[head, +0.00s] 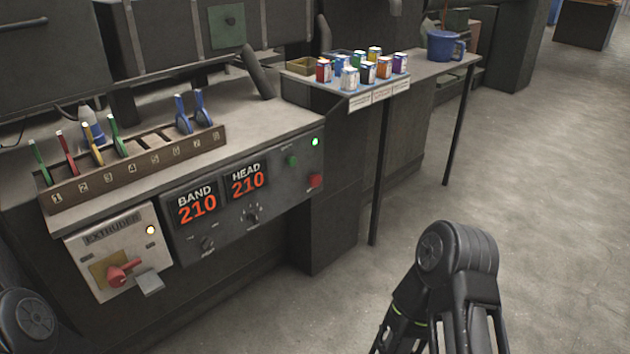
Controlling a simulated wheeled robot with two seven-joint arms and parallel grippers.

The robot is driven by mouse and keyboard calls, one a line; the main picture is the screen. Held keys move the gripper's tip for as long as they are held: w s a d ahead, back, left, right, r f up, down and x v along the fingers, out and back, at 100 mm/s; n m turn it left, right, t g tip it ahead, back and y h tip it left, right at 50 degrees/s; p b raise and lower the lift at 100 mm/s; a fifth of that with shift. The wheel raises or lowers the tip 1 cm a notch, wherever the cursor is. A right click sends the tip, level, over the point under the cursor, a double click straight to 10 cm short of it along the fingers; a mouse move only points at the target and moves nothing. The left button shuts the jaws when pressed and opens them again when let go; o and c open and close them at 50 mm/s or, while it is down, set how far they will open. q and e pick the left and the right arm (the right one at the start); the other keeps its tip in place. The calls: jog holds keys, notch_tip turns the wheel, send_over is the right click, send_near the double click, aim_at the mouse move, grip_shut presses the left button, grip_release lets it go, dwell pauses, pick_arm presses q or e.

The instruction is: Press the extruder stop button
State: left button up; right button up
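A red button (315,181) sits at the right end of the dark control panel (270,220), below a green button (292,160) and a lit green lamp (315,142). To the left, a pale box labelled EXTRUDER (95,260) carries a red rotary handle (123,272) and a lit lamp (150,230). A small grey tab (150,283) sticks out at its lower right. Nothing covers the red button. Parts of my arms show at the lower left edge and lower right, apart from the panel. Neither gripper's fingertips are in view.
Two displays read BAND 210 (197,207) and HEAD 210 (248,180). A numbered rack (140,160) with several coloured clips stands on the bench above. The floor (560,200) at right is clear.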

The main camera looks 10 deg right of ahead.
grip_shut()
dwell(1.3)
